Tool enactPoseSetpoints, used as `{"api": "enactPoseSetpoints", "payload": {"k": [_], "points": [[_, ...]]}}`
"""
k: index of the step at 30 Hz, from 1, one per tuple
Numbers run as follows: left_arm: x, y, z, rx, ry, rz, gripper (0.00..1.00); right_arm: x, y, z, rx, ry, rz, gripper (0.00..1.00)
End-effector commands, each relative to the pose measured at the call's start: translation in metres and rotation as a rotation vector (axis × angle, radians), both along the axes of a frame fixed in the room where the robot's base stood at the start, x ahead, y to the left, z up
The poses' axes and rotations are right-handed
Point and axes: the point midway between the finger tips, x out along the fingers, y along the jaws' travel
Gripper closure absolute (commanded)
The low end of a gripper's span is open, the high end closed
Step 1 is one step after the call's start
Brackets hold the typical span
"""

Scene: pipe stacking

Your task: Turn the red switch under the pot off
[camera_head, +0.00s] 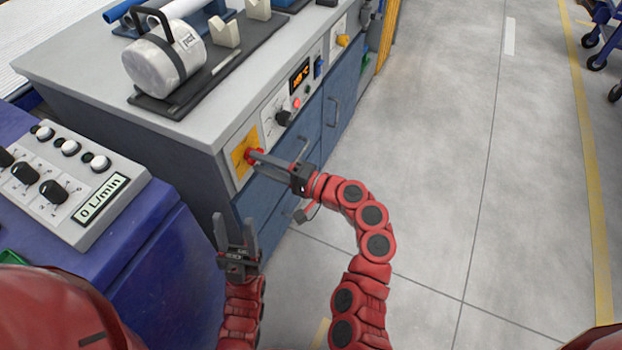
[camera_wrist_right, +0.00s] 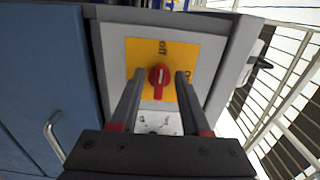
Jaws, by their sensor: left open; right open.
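A red rotary switch (camera_head: 254,155) sits on a yellow plate (camera_head: 240,160) on the front of the grey-topped bench. It also shows in the right wrist view (camera_wrist_right: 159,76), with "off" printed above it and a partly hidden label at its lower right. A light mark on its knob runs roughly up and down there. My right gripper (camera_head: 258,157) is open, its fingers pointing at the switch, one on each side; contact cannot be told. The whitish cylindrical pot (camera_head: 155,68) with a black handle lies above on the bench. My left gripper (camera_head: 234,222) is open and empty, lower left.
The bench front also has a black knob (camera_head: 283,117), an orange display (camera_head: 300,76) and blue drawers (camera_head: 332,110). A panel with a "0 L/min" display (camera_head: 102,198) stands on a blue cabinet at the left. The grey floor (camera_head: 440,150) is open at the right.

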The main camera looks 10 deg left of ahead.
Motion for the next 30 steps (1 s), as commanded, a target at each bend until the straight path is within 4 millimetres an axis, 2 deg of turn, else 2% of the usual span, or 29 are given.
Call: {"api": "enactPoseSetpoints", "payload": {"k": [5,12,18,23,30], "points": [[0.0,0.0,0.005,0.0,0.0,0.0,0.5,-0.011,-0.036,0.0,-0.001,0.001,-0.006,0.54],[0.0,0.0,0.008,0.0,0.0,0.0,0.5,-0.033,-0.098,0.001,0.0,0.001,-0.01,0.54],[0.0,0.0,0.012,0.0,0.0,0.0,0.5,-0.048,-0.136,0.001,-0.002,0.0,-0.006,0.54],[0.0,0.0,0.014,0.0,0.0,0.0,0.5,-0.054,-0.151,0.0,-0.003,0.0,-0.004,0.54],[0.0,0.0,0.014,0.0,0.0,0.0,0.5,-0.056,-0.154,-0.001,-0.002,0.0,0.0,0.54]]}}
